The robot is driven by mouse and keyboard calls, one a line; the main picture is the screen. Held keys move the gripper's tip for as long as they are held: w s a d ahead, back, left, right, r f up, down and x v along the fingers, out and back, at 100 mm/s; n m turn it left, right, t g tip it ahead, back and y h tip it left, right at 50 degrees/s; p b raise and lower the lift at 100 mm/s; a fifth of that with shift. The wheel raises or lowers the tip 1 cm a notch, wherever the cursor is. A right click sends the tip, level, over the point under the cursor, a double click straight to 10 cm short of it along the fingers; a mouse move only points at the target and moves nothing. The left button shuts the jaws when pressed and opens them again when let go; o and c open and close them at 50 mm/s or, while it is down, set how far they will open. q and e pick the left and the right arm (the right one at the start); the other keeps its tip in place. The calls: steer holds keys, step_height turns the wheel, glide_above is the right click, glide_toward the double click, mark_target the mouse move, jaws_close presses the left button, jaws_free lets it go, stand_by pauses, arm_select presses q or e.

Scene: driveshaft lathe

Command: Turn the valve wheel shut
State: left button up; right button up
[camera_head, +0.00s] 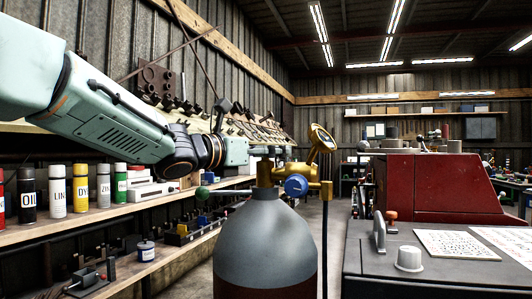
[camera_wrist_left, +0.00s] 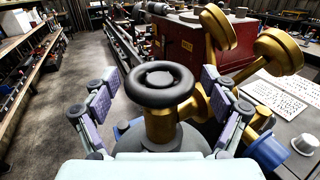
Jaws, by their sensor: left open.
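The valve wheel (camera_wrist_left: 160,84) is a black ring with a dark hub, on top of a brass valve body (camera_wrist_left: 163,124) in the left wrist view. The valve tops a grey gas cylinder (camera_head: 266,235) in the head view, where I cannot make out the wheel clearly. My left gripper (camera_wrist_left: 159,79) is open, with one finger on each side of the wheel. Gaps show between the fingers and the rim, and nothing is held. In the head view my left arm reaches from the left to the valve. My right gripper is in neither view.
A brass gauge (camera_head: 321,138) and a blue knob (camera_head: 296,186) stick out right of the valve. A grey machine top (camera_head: 430,262) with a red housing (camera_head: 436,190) stands at the right. Shelves with cans (camera_head: 80,188) line the left wall.

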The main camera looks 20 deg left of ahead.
arm_select(q)
steer(key=c, duration=1.2)
steer(key=shift+o, duration=0.2)
steer(key=shift+m+h+p, duration=0.3)
steer(key=shift+h+p, duration=0.1)
steer(key=shift+p, duration=0.2)
steer(key=m+g+h+p, duration=0.4)
steer(key=g+h+p, duration=0.1)
steer(key=shift+a+p, duration=0.1)
steer(key=shift+p, duration=0.3)
steer(key=m+g+h+p, duration=0.2)
steer(key=m+g+p, duration=0.1)
steer(key=g, duration=0.1)
steer(key=shift+m+h, duration=0.3)
steer(key=shift+s+f+m+g+h+p, duration=0.1)
steer(key=shift+m+g+h+p, duration=0.4)
steer(key=shift+m+g+p, duration=1.15)
steer(key=shift+n+g, duration=0.25)
steer(key=shift+g, duration=0.4)
steer(key=o, duration=1.1)
steer(key=shift+d, duration=0.25)
steer(key=shift+o, duration=0.3)
